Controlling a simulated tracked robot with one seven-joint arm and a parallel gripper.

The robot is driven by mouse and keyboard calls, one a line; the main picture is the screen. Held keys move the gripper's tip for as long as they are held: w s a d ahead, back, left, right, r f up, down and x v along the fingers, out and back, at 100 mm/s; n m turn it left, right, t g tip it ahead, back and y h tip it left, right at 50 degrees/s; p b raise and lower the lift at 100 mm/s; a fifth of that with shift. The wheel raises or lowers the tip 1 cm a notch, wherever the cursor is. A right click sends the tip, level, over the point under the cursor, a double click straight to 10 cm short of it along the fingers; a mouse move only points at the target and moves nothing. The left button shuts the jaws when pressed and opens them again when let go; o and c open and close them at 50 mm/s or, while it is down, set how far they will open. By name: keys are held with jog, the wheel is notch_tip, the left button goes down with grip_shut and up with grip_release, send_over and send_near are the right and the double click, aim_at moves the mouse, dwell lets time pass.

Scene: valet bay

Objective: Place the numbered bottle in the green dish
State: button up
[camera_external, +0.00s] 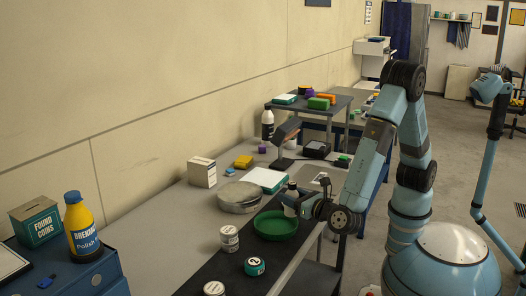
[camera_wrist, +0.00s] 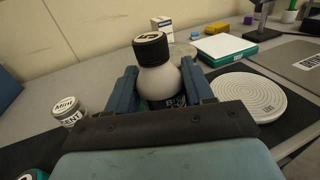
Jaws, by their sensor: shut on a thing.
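My gripper (camera_external: 292,203) is shut on a white bottle with a black cap (camera_wrist: 157,82). The bottle is upright or nearly so between my two blue-grey fingers. Its cap carries pale marks, and its dark label is partly hidden; I cannot read a full number. In the external view the bottle (camera_external: 292,187) shows over the far right side of the green dish (camera_external: 275,226). Its base is hidden there, so I cannot tell whether it touches the dish. The dish looks empty and lies on the black mat. The wrist view hides most of the dish behind my gripper and bottle.
A white-lidded jar (camera_external: 229,238) and a teal jar (camera_external: 255,266) stand near the dish. A grey round tin (camera_external: 239,200), white carton (camera_external: 202,172) and white-green box (camera_external: 267,180) stand behind. A white ridged disc (camera_wrist: 250,95) lies right of my gripper in the wrist view.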

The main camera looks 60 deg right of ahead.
aim_at(290, 215)
jog(key=shift+w+a+f, duration=0.4)
jog(key=shift+f, duration=0.3)
jog(key=shift+w+a+f, duration=0.35)
jog(key=shift+w+f, duration=0.05)
jog(key=shift+f, duration=1.8)
jog(key=o, duration=1.1)
jog(key=shift+f, duration=0.1)
jog(key=shift+o, duration=0.2)
jog(key=v, duration=1.2)
